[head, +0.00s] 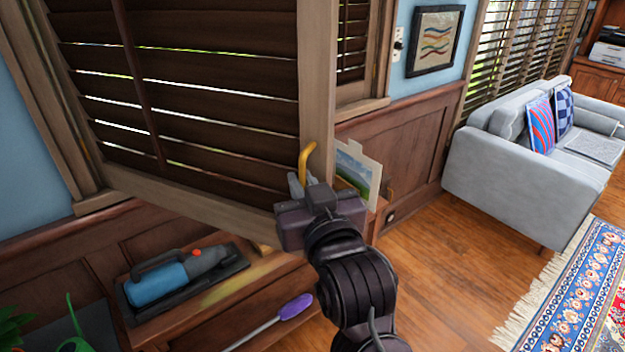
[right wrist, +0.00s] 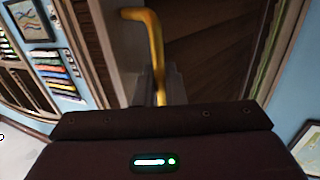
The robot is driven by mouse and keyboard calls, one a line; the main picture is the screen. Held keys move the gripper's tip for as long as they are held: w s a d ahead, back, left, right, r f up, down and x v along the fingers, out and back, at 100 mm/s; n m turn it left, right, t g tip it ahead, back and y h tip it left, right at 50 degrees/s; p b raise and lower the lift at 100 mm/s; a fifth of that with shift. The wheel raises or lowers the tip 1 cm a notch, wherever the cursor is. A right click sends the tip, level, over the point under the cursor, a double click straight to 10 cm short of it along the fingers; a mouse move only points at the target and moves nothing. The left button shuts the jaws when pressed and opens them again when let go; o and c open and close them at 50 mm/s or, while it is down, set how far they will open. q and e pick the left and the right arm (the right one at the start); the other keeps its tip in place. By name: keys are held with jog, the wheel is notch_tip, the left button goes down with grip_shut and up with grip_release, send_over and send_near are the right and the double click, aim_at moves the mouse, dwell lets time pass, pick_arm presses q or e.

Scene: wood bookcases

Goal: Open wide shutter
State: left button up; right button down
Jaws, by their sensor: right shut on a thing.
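A wide wooden louvered shutter (head: 205,100) fills the upper left of the head view. It stands swung out at an angle from the wall, with bright gaps between its slats. A yellow handle (head: 305,160) sits low on its free right edge. My right gripper (head: 304,186) is shut on this handle at the shutter's lower right corner. In the right wrist view, the handle (right wrist: 150,50) rises from between the fingers, which are partly hidden by the gripper body. My left gripper is not in view.
Below the shutter stands a wooden bench (head: 215,300) with a blue handheld vacuum (head: 165,285) on a dark tray and a purple-handled tool (head: 295,307). A landscape picture (head: 358,172) stands just behind my right gripper. A grey sofa (head: 500,180) is at right; wood floor (head: 450,270) is clear between.

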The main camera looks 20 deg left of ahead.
jog(key=c, duration=1.6)
grip_release()
jog(key=shift+b+v, duration=0.75)
jog(key=shift+v, duration=3.1)
